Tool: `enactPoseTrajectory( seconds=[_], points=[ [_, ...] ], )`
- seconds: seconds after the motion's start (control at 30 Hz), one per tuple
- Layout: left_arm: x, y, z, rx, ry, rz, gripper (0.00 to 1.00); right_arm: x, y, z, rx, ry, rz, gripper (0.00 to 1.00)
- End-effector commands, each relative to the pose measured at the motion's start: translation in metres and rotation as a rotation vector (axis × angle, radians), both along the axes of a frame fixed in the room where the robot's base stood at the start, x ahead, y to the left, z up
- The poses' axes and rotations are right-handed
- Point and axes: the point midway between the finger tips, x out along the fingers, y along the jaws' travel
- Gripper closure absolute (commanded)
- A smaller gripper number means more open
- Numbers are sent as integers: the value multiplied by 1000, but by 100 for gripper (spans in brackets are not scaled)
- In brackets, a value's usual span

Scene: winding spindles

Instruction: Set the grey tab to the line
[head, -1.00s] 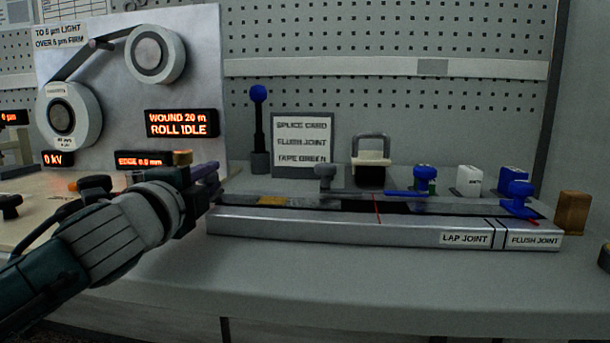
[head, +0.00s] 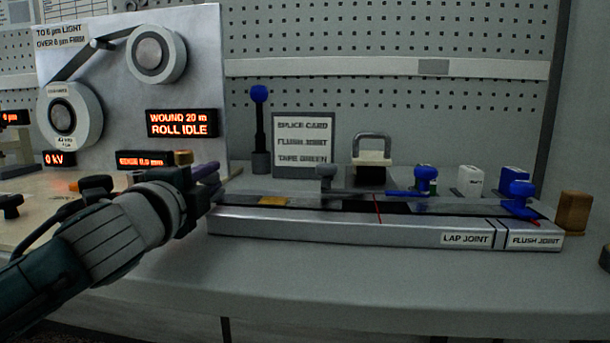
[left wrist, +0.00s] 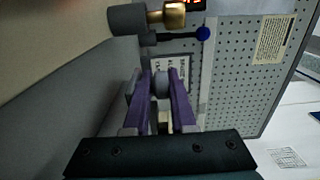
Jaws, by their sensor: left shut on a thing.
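My left gripper (head: 212,178) is at the left end of the long metal splice bar (head: 320,228). In the left wrist view its two purple fingers (left wrist: 160,100) stand slightly apart, with a rounded grey piece (left wrist: 161,84) between them. The piece looks like the grey tab, but its shape is mostly hidden. In the head view the arm and fingers hide the held thing. A thin red line (head: 377,212) crosses the bar near its middle. Two black lines (head: 498,235) mark its front face near the right end. My right gripper is not in view.
The bench front (head: 350,285) is clear.

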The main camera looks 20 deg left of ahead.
Motion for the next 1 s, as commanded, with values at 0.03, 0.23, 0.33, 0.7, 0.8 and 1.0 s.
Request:
enactPoseTrajectory(
  seconds=[0.03,0.23,0.33,0.7,0.8,1.0],
  points=[
    [0,0,0,0,0,0,100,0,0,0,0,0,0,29],
    [2,-8,-1,-2,0,-1,100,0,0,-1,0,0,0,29],
    [6,-27,-1,-6,-1,-3,100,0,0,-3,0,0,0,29],
    [13,-53,0,0,0,-3,100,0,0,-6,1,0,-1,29],
    [13,-54,0,0,0,-5,100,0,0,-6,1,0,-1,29],
    [13,-53,0,-1,0,-4,56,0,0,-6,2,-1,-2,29]
  ],
)
